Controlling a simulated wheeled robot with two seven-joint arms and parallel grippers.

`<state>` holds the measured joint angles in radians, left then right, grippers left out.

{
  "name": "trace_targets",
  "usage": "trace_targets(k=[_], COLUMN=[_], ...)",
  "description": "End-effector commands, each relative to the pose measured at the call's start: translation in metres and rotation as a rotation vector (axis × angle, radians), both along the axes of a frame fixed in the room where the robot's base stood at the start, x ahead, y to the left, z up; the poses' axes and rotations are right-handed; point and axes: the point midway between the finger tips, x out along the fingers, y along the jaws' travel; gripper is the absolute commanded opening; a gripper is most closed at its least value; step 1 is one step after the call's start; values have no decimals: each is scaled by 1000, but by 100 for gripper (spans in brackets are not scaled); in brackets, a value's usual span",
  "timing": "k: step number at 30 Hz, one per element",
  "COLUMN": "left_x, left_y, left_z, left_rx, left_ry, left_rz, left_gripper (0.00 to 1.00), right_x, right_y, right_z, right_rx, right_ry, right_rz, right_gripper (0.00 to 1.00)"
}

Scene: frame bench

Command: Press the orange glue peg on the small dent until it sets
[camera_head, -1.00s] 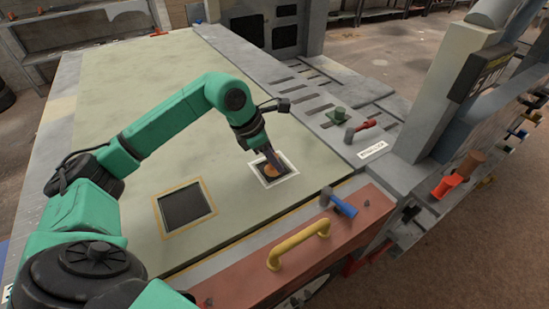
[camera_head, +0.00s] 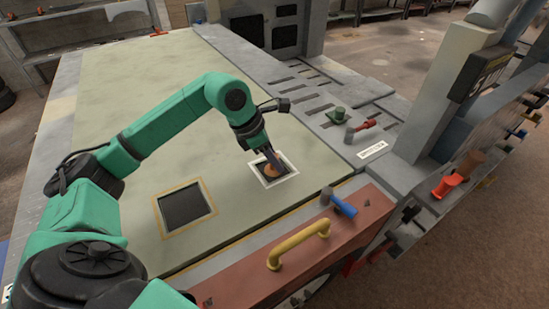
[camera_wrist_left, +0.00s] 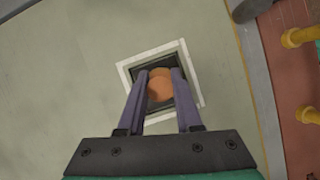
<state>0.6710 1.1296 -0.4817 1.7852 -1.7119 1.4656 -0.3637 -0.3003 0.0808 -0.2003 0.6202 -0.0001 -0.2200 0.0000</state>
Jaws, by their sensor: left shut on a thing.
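The orange glue peg (camera_head: 271,171) is between the fingers of my left gripper (camera_head: 272,160), over a dark square framed in white (camera_head: 290,167). In the left wrist view the orange peg (camera_wrist_left: 160,86) shows its round top between the two fingers of my left gripper (camera_wrist_left: 158,88), which is shut on it. The dark square inside the white frame (camera_wrist_left: 128,74) lies under and around the peg. The peg hides the dent, and I cannot tell whether its lower end touches the surface. My right gripper is not in view.
A second dark square with a tan frame (camera_head: 184,206) lies to the left on the pale green panel (camera_head: 150,90). A red-handled tool (camera_head: 361,130) lies on the grey slotted strip.

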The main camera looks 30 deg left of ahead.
Motion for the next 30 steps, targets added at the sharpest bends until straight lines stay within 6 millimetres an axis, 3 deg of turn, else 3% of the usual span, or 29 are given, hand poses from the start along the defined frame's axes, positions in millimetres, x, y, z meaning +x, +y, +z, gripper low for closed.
trace_targets(k=[6, 7, 9, 18, 22, 26, 30], left_x=[0, 0, 0, 0, -2, -11, -24], left_y=[0, 0, 0, 0, 4, 13, 26], left_z=[0, 0, 0, 0, 10, 38, 78], left_rx=[-1, -1, -1, 0, 2, 2, 1], left_ry=[-1, -1, -1, 0, -3, -8, -8], left_rz=[0, 0, 0, 0, 2, 2, 3], left_gripper=[0, 41, 68, 68, 68, 68, 68], right_x=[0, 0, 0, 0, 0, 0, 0], right_y=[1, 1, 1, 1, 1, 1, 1], right_z=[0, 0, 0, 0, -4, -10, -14], right_rx=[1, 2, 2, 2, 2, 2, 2], right_ry=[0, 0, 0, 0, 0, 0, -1], right_rz=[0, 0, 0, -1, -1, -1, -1], right_gripper=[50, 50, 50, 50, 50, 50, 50])
